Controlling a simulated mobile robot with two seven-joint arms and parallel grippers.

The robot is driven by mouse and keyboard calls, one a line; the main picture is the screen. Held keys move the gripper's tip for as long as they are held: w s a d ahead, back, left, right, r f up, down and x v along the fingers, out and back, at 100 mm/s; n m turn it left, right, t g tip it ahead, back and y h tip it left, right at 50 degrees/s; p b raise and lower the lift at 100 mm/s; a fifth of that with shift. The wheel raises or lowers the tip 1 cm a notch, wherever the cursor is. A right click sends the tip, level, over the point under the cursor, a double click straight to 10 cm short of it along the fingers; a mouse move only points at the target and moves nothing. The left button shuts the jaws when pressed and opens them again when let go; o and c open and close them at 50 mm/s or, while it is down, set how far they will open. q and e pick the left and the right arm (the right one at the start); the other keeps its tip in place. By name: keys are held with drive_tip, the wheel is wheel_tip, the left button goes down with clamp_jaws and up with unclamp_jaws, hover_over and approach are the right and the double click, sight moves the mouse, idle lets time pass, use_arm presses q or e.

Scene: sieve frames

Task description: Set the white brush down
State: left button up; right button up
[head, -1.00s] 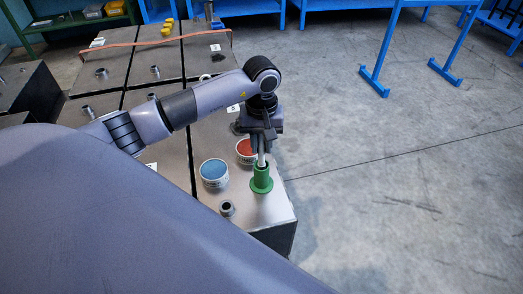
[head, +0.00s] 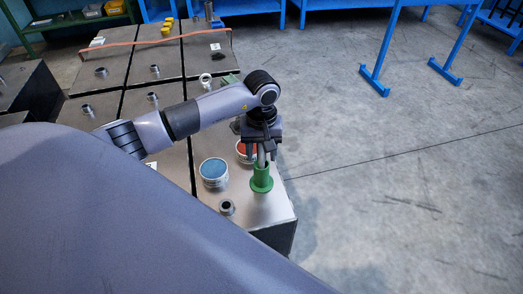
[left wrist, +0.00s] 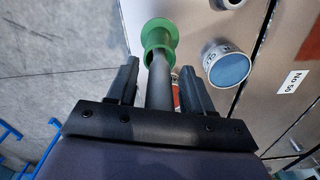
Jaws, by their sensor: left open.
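The white brush (left wrist: 159,87) looks grey in this light. It stands with its lower end in a green flanged holder (head: 262,182), which also shows in the left wrist view (left wrist: 159,36). My left gripper (head: 262,157) is right above the holder, pointing down. In the left wrist view its two fingers (left wrist: 158,82) are apart, one on each side of the brush handle, with a gap on both sides. The brush's lower end is hidden inside the holder. My right gripper is not in view.
A round sieve with blue mesh (head: 214,171) stands left of the holder, and a red one (head: 243,150) is partly hidden behind my gripper. A small metal ring (head: 227,207) is in front. The metal table's edge (head: 293,222) is close on the right; open floor lies beyond.

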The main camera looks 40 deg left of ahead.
use_arm(q)
drive_tip(key=shift+r, duration=0.3)
wheel_tip(320, 180, up, 12)
drive_tip(key=shift+f+b, duration=0.15)
drive_tip(key=shift+b, duration=0.25)
